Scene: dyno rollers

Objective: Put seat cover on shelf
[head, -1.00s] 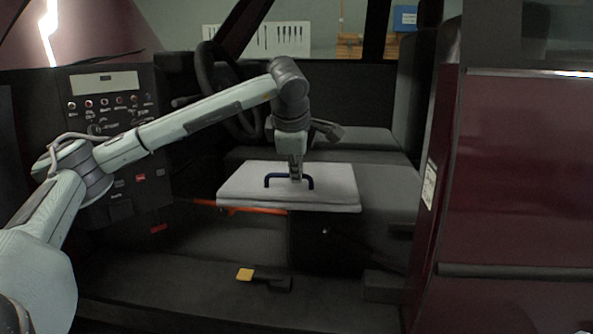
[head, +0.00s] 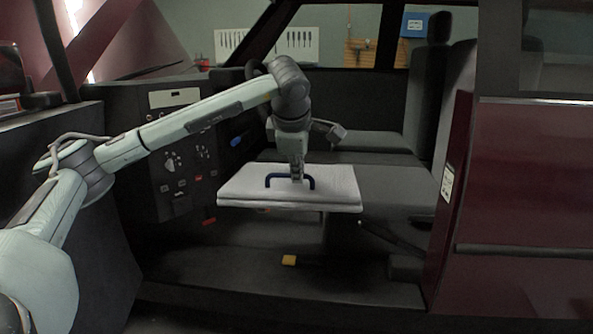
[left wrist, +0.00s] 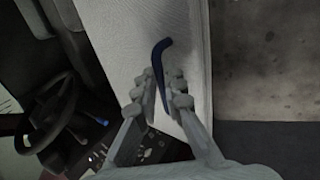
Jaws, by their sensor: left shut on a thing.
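The seat cover (head: 335,184) is a flat, white, folded slab with a dark blue handle (head: 268,181) on top. My left gripper (head: 297,178) is shut on the handle from above and holds the cover level, in front of the car seat. In the left wrist view, the fingers (left wrist: 163,95) close around the blue handle, with the white cover (left wrist: 135,35) beyond them. No shelf can be made out for certain. My right gripper is not in view.
The dark seat (head: 385,190) lies behind the cover, inside the open cab. A control panel (head: 185,160) stands at left, and the maroon car side (head: 530,200) at right.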

